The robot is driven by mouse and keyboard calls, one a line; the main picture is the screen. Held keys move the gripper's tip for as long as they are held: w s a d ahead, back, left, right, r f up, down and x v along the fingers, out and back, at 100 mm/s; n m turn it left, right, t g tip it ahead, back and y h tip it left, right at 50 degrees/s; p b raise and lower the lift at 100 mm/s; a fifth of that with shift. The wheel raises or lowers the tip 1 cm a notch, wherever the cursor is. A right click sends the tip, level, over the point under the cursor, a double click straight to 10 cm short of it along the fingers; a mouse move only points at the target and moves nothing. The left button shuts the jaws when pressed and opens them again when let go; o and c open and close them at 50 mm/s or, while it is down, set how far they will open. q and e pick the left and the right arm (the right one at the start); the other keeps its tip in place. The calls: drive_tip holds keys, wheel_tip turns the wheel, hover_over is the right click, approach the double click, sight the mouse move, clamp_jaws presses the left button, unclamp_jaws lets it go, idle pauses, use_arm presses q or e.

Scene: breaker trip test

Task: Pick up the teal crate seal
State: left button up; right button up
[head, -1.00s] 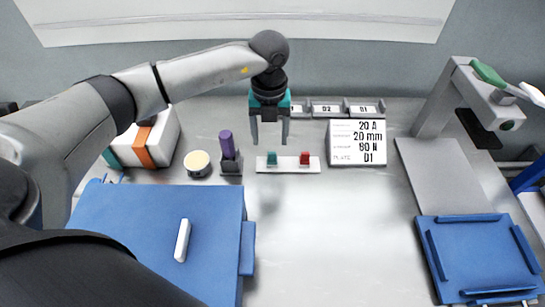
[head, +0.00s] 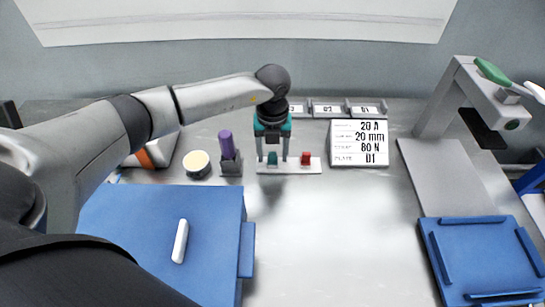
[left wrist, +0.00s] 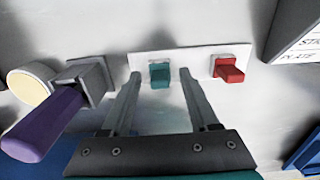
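The teal crate seal (head: 272,158) stands on a white strip (head: 290,168) on the table, to the left of a red seal (head: 306,158). It also shows in the left wrist view (left wrist: 160,77). My left gripper (head: 272,155) is open and points down over the teal seal. In the left wrist view its two fingers (left wrist: 158,78) lie on either side of the teal seal, with gaps on both sides; I cannot tell how far down they reach beside it. My right gripper is not in view.
A purple-handled tool (head: 227,145) in a grey holder and a cream round pad (head: 197,164) stand just left. A white sign (head: 359,142) is to the right. A blue tray (head: 480,255) and grey press (head: 440,110) stand further right. The middle table is clear.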

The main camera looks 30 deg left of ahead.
use_arm(q)
clamp_jaws()
idle(0.5)
